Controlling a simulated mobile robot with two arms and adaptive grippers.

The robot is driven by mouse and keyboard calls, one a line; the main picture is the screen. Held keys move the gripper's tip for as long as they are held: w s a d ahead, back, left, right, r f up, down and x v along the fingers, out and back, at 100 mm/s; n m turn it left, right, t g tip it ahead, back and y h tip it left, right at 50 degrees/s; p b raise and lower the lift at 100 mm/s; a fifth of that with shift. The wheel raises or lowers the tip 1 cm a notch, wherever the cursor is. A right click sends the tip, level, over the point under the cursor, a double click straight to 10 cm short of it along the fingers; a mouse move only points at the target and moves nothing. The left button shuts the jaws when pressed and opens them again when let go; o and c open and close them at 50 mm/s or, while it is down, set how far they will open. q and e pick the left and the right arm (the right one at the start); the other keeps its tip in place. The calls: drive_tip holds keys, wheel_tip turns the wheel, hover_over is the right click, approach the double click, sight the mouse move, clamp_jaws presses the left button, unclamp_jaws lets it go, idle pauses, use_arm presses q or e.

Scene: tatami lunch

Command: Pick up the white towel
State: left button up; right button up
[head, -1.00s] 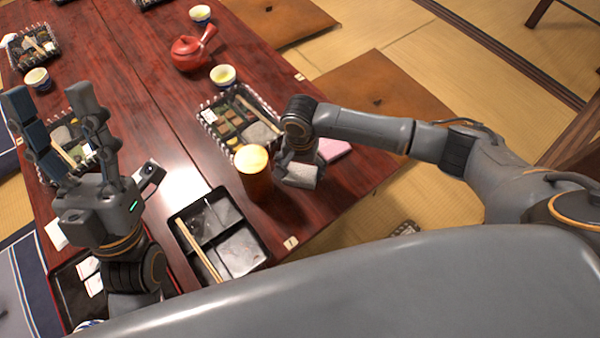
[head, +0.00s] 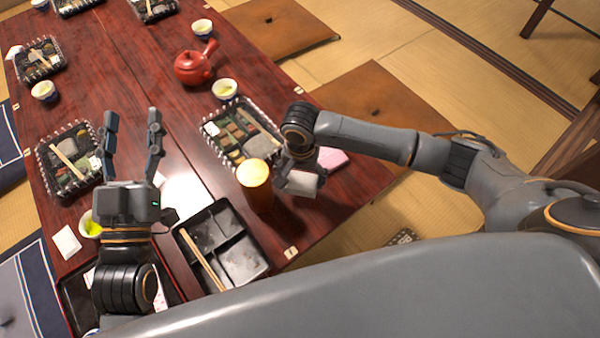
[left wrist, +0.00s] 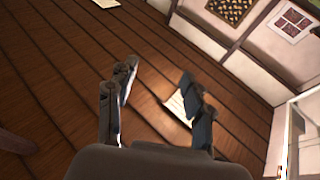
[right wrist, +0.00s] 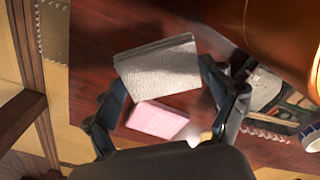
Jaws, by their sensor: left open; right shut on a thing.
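The white towel (right wrist: 158,68) is a folded, textured block that looks greyish in the right wrist view. My right gripper (right wrist: 165,80) is shut on it, with one finger at each side. In the head view the towel (head: 303,184) shows just below my right gripper (head: 298,165), right of the orange-brown cup. It seems held above the table, but the height is hard to tell. My left gripper (head: 132,118) is open and empty above the left part of the table, its two fingers pointing away from me.
The orange-brown cup (head: 254,190) stands close beside my right gripper. A pink towel (right wrist: 157,120) lies on the dark red table (head: 140,75) beyond the white one. A black divided tray (head: 262,266) with chopsticks (head: 203,262) is near me. A red teapot (head: 192,68) stands farther back.

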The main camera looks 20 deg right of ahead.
sight(302, 187)
drive_tip(key=r, duration=0.1)
drive_tip(key=s+r+p, duration=0.1)
drive_tip(key=s+r, duration=0.1)
drive_tip(key=shift+s+a, duration=0.15)
drive_tip(key=shift+a, duration=0.1)
use_arm(q)
wheel_tip(302, 187, down, 14)
drive_tip(key=s+a+r+g+y+p, duration=0.1)
drive_tip(key=s+a+g+y+p, duration=0.15)
drive_tip(key=g, duration=0.65)
drive_tip(key=s+a+f+g+y+p, duration=0.1)
drive_tip(key=s+a+f+g, duration=0.1)
drive_tip(key=s+f+g, duration=0.2)
drive_tip(key=s+a+f+g+y+p, duration=0.1)
drive_tip(key=s+a+f+g+p, duration=0.1)
drive_tip(key=s, duration=0.7)
drive_tip(key=shift+s+a+f+n+g, duration=0.3)
drive_tip(key=shift+a+f+n+g, duration=0.15)
drive_tip(key=shift+f+g, duration=0.7)
use_arm(e)
drive_tip(key=s+a+r, duration=0.2)
drive_tip(key=s+r, duration=0.3)
drive_tip(key=s, duration=0.5)
drive_tip(key=shift+r, duration=0.2)
use_arm(q)
drive_tip(key=shift+y, duration=0.25)
